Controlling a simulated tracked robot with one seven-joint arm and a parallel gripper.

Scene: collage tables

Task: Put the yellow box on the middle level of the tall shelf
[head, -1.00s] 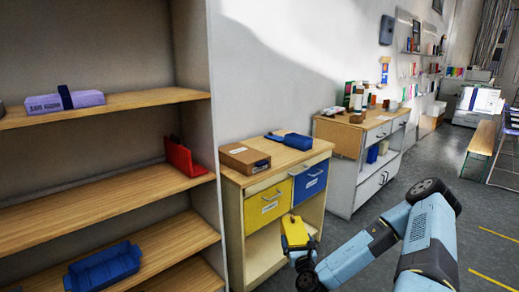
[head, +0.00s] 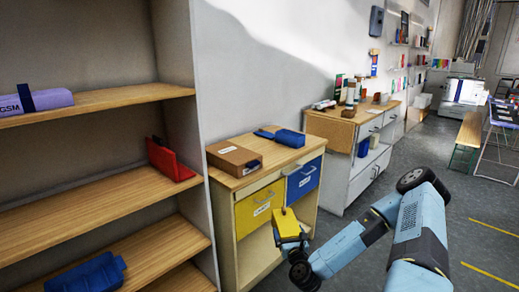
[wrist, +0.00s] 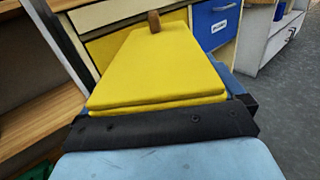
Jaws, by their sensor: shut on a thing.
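The yellow box (head: 287,226) is held in my gripper (head: 297,252) in front of the low cabinet. In the wrist view the yellow box (wrist: 158,68) fills the middle, with a small brown knob at its far end. The gripper's fingers are mostly hidden there behind a black edge. The tall shelf (head: 100,195) stands at the left with several wooden boards. Its middle board holds a red object (head: 170,160) near the right end and has bare wood to the left. A purple box (head: 35,102) lies on the board above, and a blue object (head: 85,275) on the board below.
The low cabinet (head: 228,190) has a yellow and a blue drawer, with a brown box (head: 234,159) and a blue case (head: 280,136) on top. A second cabinet (head: 345,130) stands behind it. The grey floor (head: 480,230) at the right is open.

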